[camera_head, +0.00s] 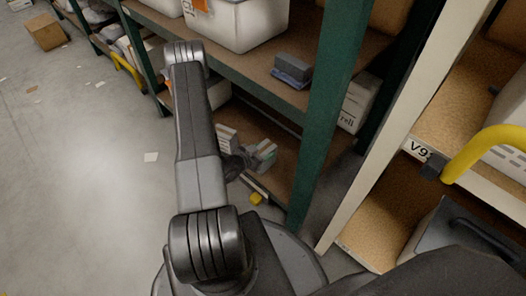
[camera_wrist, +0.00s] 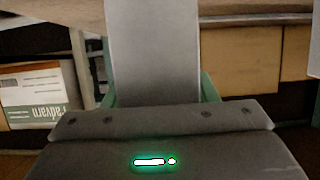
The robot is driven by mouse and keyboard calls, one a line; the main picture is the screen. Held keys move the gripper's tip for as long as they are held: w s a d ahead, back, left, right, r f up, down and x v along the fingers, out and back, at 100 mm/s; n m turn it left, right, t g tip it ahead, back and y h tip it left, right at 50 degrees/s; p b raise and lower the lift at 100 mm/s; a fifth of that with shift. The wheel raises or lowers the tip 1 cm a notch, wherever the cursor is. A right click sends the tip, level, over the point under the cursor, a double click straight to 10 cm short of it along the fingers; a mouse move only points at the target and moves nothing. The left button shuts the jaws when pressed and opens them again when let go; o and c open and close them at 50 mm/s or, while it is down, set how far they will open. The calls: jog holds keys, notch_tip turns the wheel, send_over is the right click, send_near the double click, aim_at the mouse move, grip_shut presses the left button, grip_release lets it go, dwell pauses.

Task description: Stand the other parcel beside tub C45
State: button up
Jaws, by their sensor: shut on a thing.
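My gripper (camera_head: 262,154) is low in front of the green rack's lower shelf. In the wrist view its green fingers (camera_wrist: 158,92) are shut on a pale grey, flat-sided parcel (camera_wrist: 152,45), which stands up from between them. The parcel's far end is out of that view. In the head view the parcel is small and hard to tell from the fingers. No label reading C45 can be made out. A white tub (camera_head: 250,22) with an orange tag stands on the shelf above, and a dark blue-grey block (camera_head: 293,68) lies to its right.
A white box with lettering (camera_wrist: 35,95) stands at left in the wrist view, with brown cartons (camera_wrist: 250,82) behind. Green (camera_head: 328,110) and cream (camera_head: 400,130) uprights stand at right. A yellow object (camera_head: 256,198) lies near the lower shelf edge. The left floor is mostly clear.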

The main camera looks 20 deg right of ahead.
jog(key=shift+f+b, duration=0.5)
jog(key=shift+f, duration=0.05)
jog(key=o, duration=1.3)
jog(key=shift+a, duration=0.1)
jog(key=p+v, duration=0.3)
jog(key=v, duration=1)
jog(key=shift+s+a+r+p, duration=0.15)
jog(key=shift+s+a+p, duration=0.1)
jog(key=shift+p, duration=0.1)
